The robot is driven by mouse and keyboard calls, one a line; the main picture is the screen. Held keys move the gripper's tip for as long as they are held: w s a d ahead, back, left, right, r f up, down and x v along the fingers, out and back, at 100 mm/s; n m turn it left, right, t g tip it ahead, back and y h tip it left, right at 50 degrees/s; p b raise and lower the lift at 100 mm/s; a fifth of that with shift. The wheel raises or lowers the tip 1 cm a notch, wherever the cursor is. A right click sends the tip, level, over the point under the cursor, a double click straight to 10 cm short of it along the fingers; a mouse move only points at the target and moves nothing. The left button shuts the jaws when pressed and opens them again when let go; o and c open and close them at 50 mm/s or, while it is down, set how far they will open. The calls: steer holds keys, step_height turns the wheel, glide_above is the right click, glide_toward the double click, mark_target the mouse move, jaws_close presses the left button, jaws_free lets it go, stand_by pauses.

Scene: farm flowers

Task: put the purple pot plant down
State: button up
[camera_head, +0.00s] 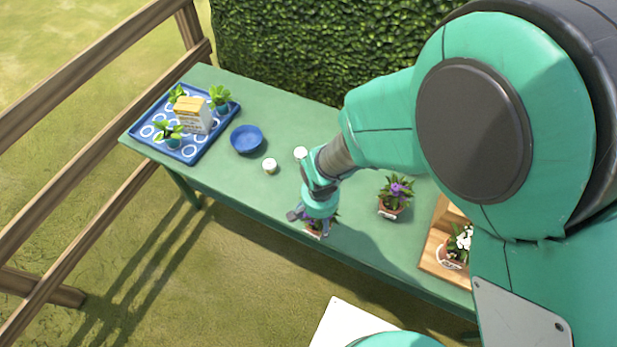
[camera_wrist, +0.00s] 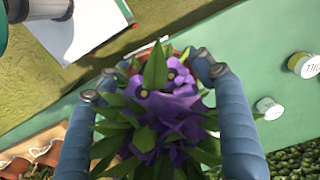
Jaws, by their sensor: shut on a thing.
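My gripper (camera_head: 316,208) is near the front edge of the green table (camera_head: 233,178), with its fingers closed around a purple-flowered pot plant (camera_head: 314,230). In the wrist view, my gripper's fingers (camera_wrist: 155,76) stand on both sides of the purple flowers and leaves (camera_wrist: 168,118). Only a bit of the orange-brown pot shows behind them. I cannot tell whether the pot touches the table. A second purple pot plant (camera_head: 394,198) stands upright on the table, to the right of my gripper.
A wooden crate (camera_head: 431,262) with a white-flowered pot (camera_head: 455,250) is at the right. Two small white-lidded jars (camera_head: 269,166) (camera_head: 300,153) and a blue bowl (camera_head: 246,139) stand left of my gripper. A blue tray (camera_head: 187,151) with plants is at far left.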

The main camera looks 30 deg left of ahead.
steer(key=w+a+r+p, duration=0.2)
steer(key=w+a, duration=1.4)
steer(key=w, duration=0.3)
steer(key=w+a+r+p, duration=0.3)
steer(key=w+a, duration=1.4)
steer(key=w, duration=0.3)
steer(key=shift+w+a+r+n, duration=0.15)
steer(key=shift+a+r+n, duration=0.05)
steer(key=shift+n, duration=0.1)
step_height(320, 180, down, 6)
steer(key=shift+f, duration=0.15)
steer(key=shift+f, duration=0.1)
steer(key=shift+f+b, duration=0.3)
steer(key=shift+f, duration=1.45)
steer(key=shift+f, duration=0.15)
